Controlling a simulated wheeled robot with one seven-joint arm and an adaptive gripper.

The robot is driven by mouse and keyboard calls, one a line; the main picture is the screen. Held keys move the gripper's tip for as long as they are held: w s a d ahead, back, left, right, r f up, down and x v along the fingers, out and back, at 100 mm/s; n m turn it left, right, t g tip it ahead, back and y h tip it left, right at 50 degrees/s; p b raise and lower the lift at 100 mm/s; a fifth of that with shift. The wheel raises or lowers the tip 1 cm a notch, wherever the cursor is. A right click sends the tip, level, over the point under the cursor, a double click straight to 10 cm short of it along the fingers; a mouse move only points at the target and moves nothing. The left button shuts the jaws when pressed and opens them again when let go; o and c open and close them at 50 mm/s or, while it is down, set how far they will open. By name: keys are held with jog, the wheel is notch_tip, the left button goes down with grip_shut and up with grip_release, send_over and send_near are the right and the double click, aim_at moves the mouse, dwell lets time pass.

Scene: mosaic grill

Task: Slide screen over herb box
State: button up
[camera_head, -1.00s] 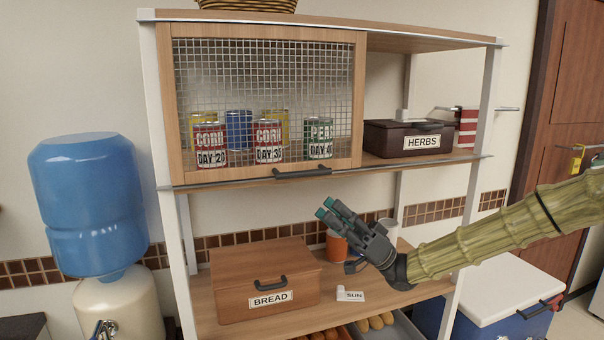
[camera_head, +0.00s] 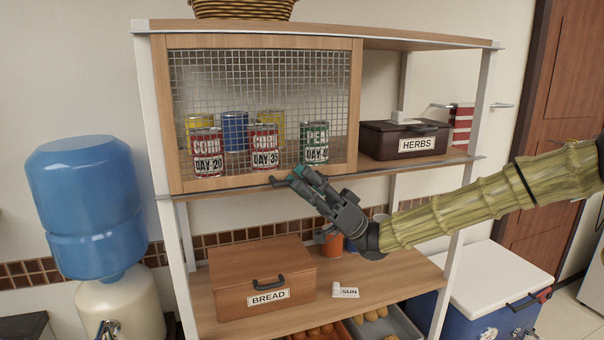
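The wood-framed wire mesh screen (camera_head: 262,78) covers the left part of the upper shelf, in front of several cans. Its dark handle (camera_head: 276,181) is on the bottom rail, partly hidden by my fingertips. The dark brown herb box (camera_head: 376,141), labelled HERBS, stands uncovered on the same shelf, right of the screen. My gripper (camera_head: 294,177) reaches up from the lower right, its teal fingertips at the handle. The two fingers look slightly apart. I cannot tell whether they touch the handle.
The metal-posted shelf (camera_head: 470,100) is open around the herb box. A red-striped can (camera_head: 461,125) stands behind it. A bread box (camera_head: 232,284) and a SUN label block (camera_head: 345,290) are on the lower shelf. A blue water jug (camera_head: 85,205) stands left.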

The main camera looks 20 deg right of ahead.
jog(key=shift+a+r, duration=0.2)
jog(key=shift+c, duration=0.4)
grip_shut()
jog(key=shift+d, duration=0.1)
